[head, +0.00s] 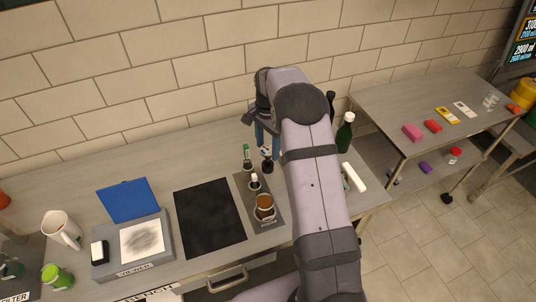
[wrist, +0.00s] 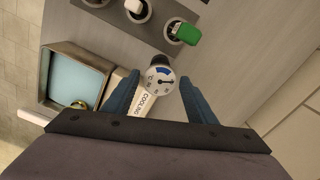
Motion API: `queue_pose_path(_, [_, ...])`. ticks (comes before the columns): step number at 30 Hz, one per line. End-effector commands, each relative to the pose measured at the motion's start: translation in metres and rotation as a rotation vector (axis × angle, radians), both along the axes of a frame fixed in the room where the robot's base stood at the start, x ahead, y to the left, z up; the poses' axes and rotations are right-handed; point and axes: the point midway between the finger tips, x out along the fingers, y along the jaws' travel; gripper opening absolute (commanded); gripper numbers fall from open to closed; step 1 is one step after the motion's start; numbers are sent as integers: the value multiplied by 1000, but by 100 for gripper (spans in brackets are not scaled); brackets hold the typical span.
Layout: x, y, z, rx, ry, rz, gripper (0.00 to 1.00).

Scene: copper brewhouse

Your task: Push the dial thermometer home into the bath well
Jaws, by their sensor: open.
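The dial thermometer (wrist: 159,82) shows its round white face with a blue arc in the wrist view, between my fingers. A black part (wrist: 161,60) shows just beyond the dial. My gripper (wrist: 160,77) is open, with one blue finger on each side of the dial and visible gaps. In the head view my gripper (head: 266,147) points down over the bench beside the dark rack strip. A square metal-rimmed bath (wrist: 46,98) with pale blue liquid lies left of the dial in the wrist view. A white label reading COOLING (wrist: 147,104) lies under the dial. The well and stem are hidden.
The rack strip (head: 273,221) holds a green-capped item (head: 246,152), a white-topped item (head: 254,182) and a brown-filled jar (head: 265,203). A black mat (head: 208,218) lies left of it. A green bottle (head: 345,133) stands right, behind my arm. A white cylinder (head: 354,177) is nearby.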

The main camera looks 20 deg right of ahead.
Motion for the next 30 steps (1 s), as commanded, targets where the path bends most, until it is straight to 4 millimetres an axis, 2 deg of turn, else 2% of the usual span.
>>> queue_pose_path(6, [0,0,0,0,0,0,52])
queue_pose_path(11, [0,0,0,0,0,0,13])
queue_pose_path(12, [0,0,0,0,0,0,12])
queue_pose_path(30, [0,0,16,0,-1,0,12])
